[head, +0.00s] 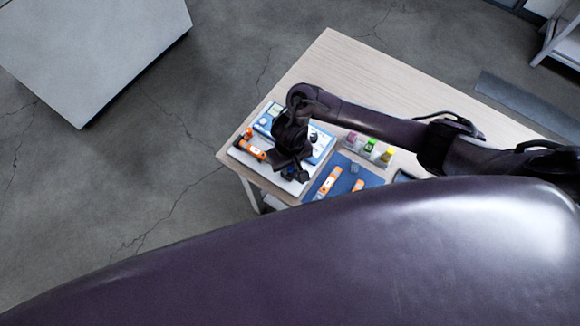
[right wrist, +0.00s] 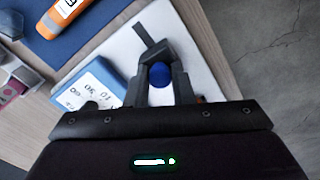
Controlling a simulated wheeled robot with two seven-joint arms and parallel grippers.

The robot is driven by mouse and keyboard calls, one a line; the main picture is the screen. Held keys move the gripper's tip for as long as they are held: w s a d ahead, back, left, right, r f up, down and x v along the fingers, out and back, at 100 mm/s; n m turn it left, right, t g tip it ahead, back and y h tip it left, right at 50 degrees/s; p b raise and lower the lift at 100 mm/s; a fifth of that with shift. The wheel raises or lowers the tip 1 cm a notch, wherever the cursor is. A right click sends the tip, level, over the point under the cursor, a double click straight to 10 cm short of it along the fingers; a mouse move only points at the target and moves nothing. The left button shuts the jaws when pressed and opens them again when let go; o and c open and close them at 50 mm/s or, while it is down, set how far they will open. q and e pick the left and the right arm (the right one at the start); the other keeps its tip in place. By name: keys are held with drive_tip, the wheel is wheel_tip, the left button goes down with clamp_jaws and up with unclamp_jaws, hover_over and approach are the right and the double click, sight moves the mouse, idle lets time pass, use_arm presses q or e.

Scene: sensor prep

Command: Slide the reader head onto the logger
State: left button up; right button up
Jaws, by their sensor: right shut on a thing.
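My right gripper (head: 293,172) is over the white board (right wrist: 122,48) near the table's left end. In the right wrist view its fingers (right wrist: 158,78) are shut on a round-faced blue thing (right wrist: 160,75); I cannot tell whether this is the reader head. An orange and black device (head: 251,149) is on the board, left of the gripper. An orange device with a pale label (head: 328,182) lies on the blue mat and shows in the wrist view (right wrist: 62,14). I cannot tell which device is the logger. My left gripper is not in view.
A blue and white box with a printed face (right wrist: 92,88) is close to the right fingers. A smaller orange thing (head: 358,185) lies on the blue mat (head: 372,178). A rack with coloured bottles (head: 370,148) stands behind the mat. The table's far part (head: 340,65) is clear.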

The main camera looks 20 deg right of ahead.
drive_tip(key=shift+w, duration=0.1)
drive_tip(key=shift+w+a, duration=0.5)
drive_tip(key=shift+w, duration=0.15)
drive_tip(key=shift+w+a, duration=0.2)
drive_tip(key=shift+w, duration=0.1)
drive_tip(key=shift+w+a, duration=1.2)
drive_tip(key=shift+w, duration=0.3)
idle(0.6)
drive_tip(key=o, duration=0.7)
